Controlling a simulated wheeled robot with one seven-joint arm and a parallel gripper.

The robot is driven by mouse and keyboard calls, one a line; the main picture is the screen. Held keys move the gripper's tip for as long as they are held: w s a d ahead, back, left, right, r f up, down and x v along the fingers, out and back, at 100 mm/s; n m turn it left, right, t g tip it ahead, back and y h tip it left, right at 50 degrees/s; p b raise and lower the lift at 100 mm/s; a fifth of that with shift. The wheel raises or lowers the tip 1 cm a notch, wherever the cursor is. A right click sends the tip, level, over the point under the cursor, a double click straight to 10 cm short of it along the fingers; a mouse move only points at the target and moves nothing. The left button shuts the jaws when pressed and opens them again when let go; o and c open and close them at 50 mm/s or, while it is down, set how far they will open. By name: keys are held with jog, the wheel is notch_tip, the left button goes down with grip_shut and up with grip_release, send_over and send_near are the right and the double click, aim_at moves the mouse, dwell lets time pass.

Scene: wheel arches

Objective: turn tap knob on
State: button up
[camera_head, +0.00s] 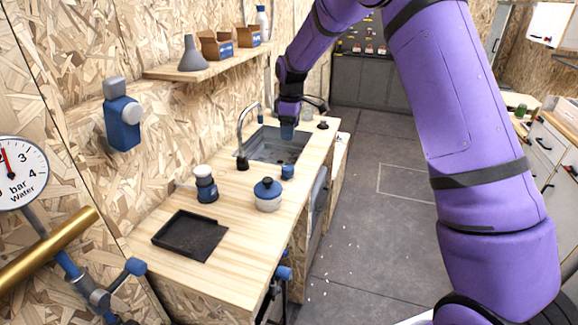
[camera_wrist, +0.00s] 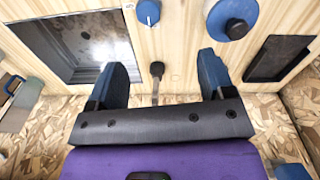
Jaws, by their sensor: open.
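A small blue round knob (camera_head: 287,171) with a white mark stands on the wooden counter beside the sink; it also shows at the top of the wrist view (camera_wrist: 148,12). The curved metal tap (camera_head: 241,126) rises at the wall side of the sink. In the wrist view, the tap (camera_wrist: 157,70) appears between my fingers, but I cannot tell its distance. My gripper (camera_head: 287,131) points down over the sink in the head view. In the wrist view, my gripper (camera_wrist: 161,62) has its two blue fingers wide apart, with nothing held.
The sink (camera_head: 275,146) is set into the counter (camera_head: 228,222). A white pot with a blue lid (camera_head: 267,194), a blue-and-white container (camera_head: 205,184) and a black tray (camera_head: 190,235) stand on the counter. A shelf (camera_head: 205,69) is on the wall.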

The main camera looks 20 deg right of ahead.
jog(key=n, duration=0.1)
send_over(286, 167)
notch_tip(286, 167, down, 6)
jog(key=f, duration=0.1)
jog(key=shift+g, duration=0.3)
notch_tip(286, 167, down, 10)
jog(key=shift+d+f, duration=0.1)
jog(key=c, duration=0.9)
